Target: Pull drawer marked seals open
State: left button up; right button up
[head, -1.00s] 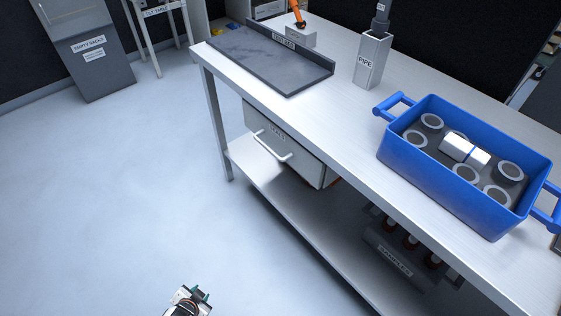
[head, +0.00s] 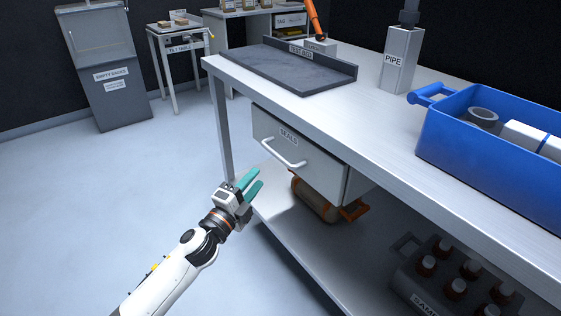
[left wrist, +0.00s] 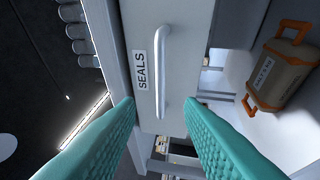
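The drawer marked SEALS (head: 300,155) hangs under the bench top and looks shut. Its pale bar handle (head: 283,153) runs across the front below the label. My left gripper (head: 251,184) has teal fingers and is in front of and below the drawer, apart from the handle. In the left wrist view the drawer front (left wrist: 180,75) and handle (left wrist: 164,72) show ahead, between the two spread fingers (left wrist: 160,105). The left gripper is open and empty. My right gripper is not in view.
The bench top (head: 350,115) carries a dark mat (head: 285,68), a PIPE holder (head: 401,60) and a blue crate (head: 480,150). On the lower shelf are a brown and orange container (head: 318,200) and a bottle carrier (head: 440,280).

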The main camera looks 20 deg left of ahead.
aim_at(276, 152)
pick_arm(q)
jog(key=b+x, duration=0.1)
jog(key=x, duration=1)
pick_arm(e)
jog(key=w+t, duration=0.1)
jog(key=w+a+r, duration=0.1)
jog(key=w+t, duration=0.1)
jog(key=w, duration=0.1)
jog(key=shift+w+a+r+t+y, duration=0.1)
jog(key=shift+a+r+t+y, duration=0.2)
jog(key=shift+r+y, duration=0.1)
pick_arm(q)
grip_shut()
